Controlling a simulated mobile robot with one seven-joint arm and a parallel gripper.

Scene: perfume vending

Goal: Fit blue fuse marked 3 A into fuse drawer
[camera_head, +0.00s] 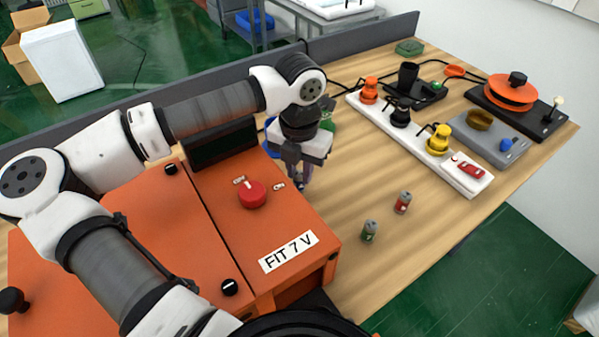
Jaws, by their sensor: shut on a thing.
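My gripper (301,182) points down just beyond the far right edge of the orange box, over the wooden table. It is shut on a small dark bluish thing between its fingertips, which looks like the blue fuse; its 3 A marking cannot be read. A green fuse (369,231) and a red fuse (403,202) stand upright on the table to the right of my gripper, apart from each other. The orange box (205,215) has a red knob (252,194) and a label reading "FIT 7 V" (288,252). I cannot make out the fuse drawer.
A white strip (465,179) with orange, black and yellow plugs lies to the right. Behind it are a grey tray (497,149) and a black base with an orange reel (510,92). A low grey partition (200,84) runs along the back. Table around the standing fuses is clear.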

